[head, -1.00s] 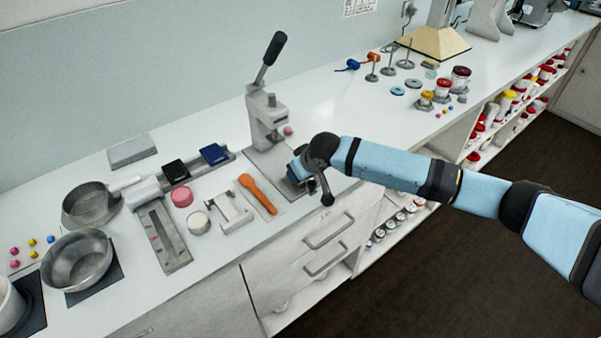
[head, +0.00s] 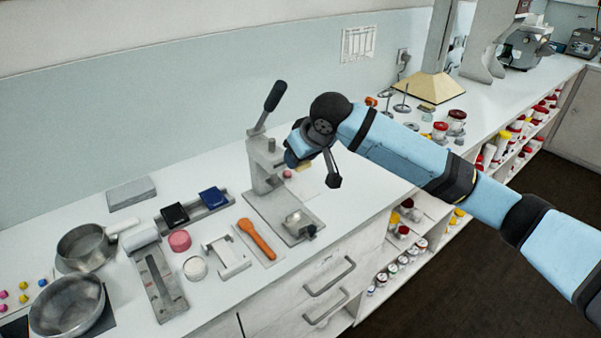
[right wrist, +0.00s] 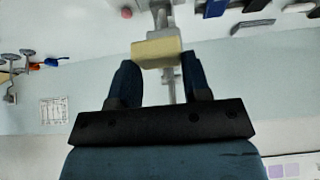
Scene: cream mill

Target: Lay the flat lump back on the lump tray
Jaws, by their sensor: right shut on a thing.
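My right gripper (head: 290,163) is raised in front of the lever press (head: 262,165). In the right wrist view its fingers (right wrist: 160,75) are closed on a pale yellow, flat-sided block (right wrist: 157,54), which I take to be the flat lump. In the head view the gripper mostly hides it. Small pink, yellow and blue lumps (head: 23,298) lie at the far left of the counter. Whether a tray lies under them is not clear. My left gripper is not in view.
The press base (head: 265,208) has a small metal cup (head: 297,222) at its front. Jars (head: 456,122) stand at the right.

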